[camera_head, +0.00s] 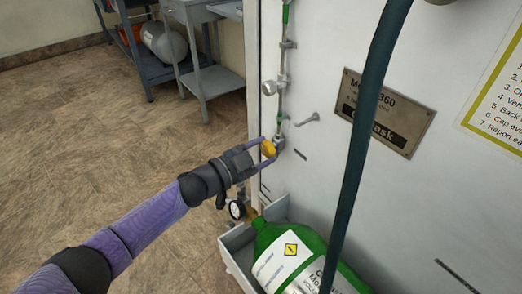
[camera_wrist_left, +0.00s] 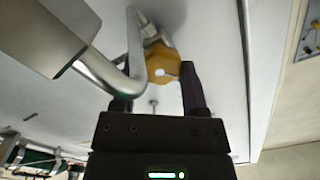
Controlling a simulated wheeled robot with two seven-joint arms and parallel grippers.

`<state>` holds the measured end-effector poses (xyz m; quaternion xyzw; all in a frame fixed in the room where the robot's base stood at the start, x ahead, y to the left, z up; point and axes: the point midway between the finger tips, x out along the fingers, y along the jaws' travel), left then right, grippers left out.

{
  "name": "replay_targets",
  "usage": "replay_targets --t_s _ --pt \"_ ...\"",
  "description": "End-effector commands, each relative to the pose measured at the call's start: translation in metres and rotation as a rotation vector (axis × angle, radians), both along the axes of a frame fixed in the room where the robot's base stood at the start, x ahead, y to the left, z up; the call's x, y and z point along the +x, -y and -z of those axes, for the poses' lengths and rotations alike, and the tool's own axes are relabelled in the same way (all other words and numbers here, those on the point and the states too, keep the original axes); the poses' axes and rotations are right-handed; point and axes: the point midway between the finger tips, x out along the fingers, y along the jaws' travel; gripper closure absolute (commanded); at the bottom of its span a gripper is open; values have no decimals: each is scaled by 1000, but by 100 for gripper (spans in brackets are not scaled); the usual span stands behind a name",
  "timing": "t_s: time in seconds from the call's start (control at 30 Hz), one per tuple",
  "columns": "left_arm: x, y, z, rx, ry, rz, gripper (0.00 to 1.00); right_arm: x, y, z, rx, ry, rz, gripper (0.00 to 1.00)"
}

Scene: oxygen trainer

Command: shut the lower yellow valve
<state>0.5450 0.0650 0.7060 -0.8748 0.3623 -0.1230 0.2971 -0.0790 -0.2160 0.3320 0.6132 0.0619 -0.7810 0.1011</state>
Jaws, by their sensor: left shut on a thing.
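The lower yellow valve (camera_head: 268,148) is a small yellow knob on the pipe at the left edge of the white panel. My right gripper is not in view.
A green hose (camera_head: 368,110) hangs in front of the panel. A green gas cylinder (camera_head: 290,250) lies in a grey tray (camera_head: 232,262) below, with a gauge (camera_head: 237,209) beside it.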

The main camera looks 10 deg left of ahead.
Motion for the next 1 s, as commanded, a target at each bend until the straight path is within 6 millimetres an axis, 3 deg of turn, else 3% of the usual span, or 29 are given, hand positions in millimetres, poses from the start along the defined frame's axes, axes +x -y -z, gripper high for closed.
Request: replay_targets --t_s 0.83,0.87,1.0 --pt "0 0 1 106 104 0 100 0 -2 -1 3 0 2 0" --pt "0 0 1 106 104 0 41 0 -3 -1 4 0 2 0" --pt "0 0 1 106 104 0 12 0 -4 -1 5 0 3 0"
